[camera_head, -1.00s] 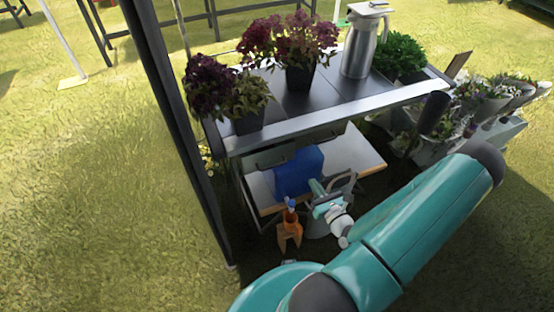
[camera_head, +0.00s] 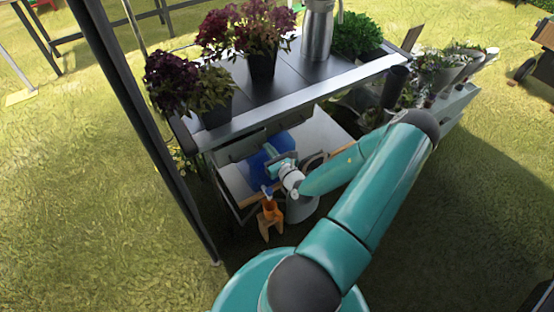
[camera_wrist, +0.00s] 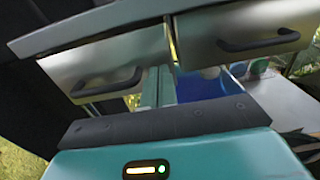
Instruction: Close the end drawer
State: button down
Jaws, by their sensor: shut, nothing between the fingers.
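A table with a dark top (camera_head: 290,80) has drawers under its front edge. In the wrist view a grey left drawer front (camera_wrist: 125,58) and a grey right drawer front (camera_wrist: 245,25) each carry a black handle, the left handle (camera_wrist: 105,88) and the right handle (camera_wrist: 258,43). A narrow gap separates the fronts. How far either drawer stands out is unclear. My gripper (camera_head: 274,163) is below the tabletop edge, in front of the blue box. Its shut, empty fingers (camera_wrist: 157,84) show below the gap between the fronts; contact cannot be told.
A pale lower shelf (camera_head: 318,132) holds the blue box (camera_head: 258,164). Potted plants and a metal jug (camera_head: 318,32) are on top. A dark post (camera_head: 150,140) rises at left. Grass at left is open.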

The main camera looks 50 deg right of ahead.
aim_at(262, 140)
jog(key=shift+x, duration=1.05)
jog(key=shift+w, duration=0.1)
jog(key=x, duration=0.3)
jog(key=shift+w, duration=0.3)
jog(key=shift+w+d+r, duration=0.2)
jog(key=shift+w, duration=0.3)
